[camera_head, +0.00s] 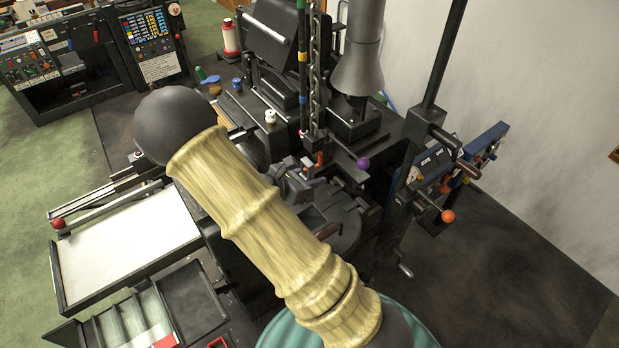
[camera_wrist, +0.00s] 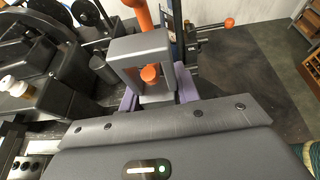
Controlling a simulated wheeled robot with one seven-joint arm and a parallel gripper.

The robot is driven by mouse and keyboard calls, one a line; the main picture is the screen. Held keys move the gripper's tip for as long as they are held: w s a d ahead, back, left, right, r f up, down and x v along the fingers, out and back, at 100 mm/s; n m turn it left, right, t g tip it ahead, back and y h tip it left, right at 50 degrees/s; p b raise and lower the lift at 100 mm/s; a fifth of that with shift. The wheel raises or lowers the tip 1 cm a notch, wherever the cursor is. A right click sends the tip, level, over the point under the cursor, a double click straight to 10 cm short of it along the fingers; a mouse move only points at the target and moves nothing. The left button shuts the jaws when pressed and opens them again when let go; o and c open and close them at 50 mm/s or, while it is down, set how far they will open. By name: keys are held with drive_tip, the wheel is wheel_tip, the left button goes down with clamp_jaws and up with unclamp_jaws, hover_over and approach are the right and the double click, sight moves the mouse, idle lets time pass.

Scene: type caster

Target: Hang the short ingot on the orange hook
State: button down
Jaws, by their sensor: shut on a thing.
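The short ingot (camera_wrist: 122,55) is a grey block with a rectangular opening, in the upper middle of the wrist view. My gripper (camera_wrist: 157,97) is shut on its lower part, with purplish fingers at either side. The orange hook (camera_wrist: 140,14) comes down from the top edge behind the ingot's upper bar, and a round orange end shows through the opening. I cannot tell whether that end passes into the opening or stays behind it. In the head view the orange hook (camera_head: 319,158) hangs below a chain, close to my gripper (camera_head: 298,180), partly hidden by my arm.
The black casting machine (camera_head: 265,85) stands around the hook. A grey funnel-shaped cylinder (camera_head: 360,70) hangs to its right. Levers with a purple knob (camera_head: 363,163) and an orange knob (camera_head: 448,216) stick out nearby. The floor at the right (camera_head: 510,270) is clear.

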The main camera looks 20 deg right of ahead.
drive_tip(key=shift+w+d+r, duration=0.1)
drive_tip(key=shift+w+d, duration=0.05)
drive_tip(key=shift+d, duration=0.65)
drive_tip(key=shift+d+f+b, duration=0.1)
drive_tip(key=shift+f+b, duration=0.9)
drive_tip(key=shift+b, duration=0.1)
idle(1.3)
drive_tip(key=shift+f, duration=0.3)
idle(0.8)
drive_tip(key=shift+c, duration=0.3)
unclamp_jaws()
drive_tip(key=shift+r, duration=0.1)
drive_tip(key=b+v, duration=0.3)
drive_tip(key=v, duration=1.4)
drive_tip(key=shift+r+b, duration=0.15)
drive_tip(key=shift+b, duration=0.2)
drive_tip(key=shift+a, duration=0.25)
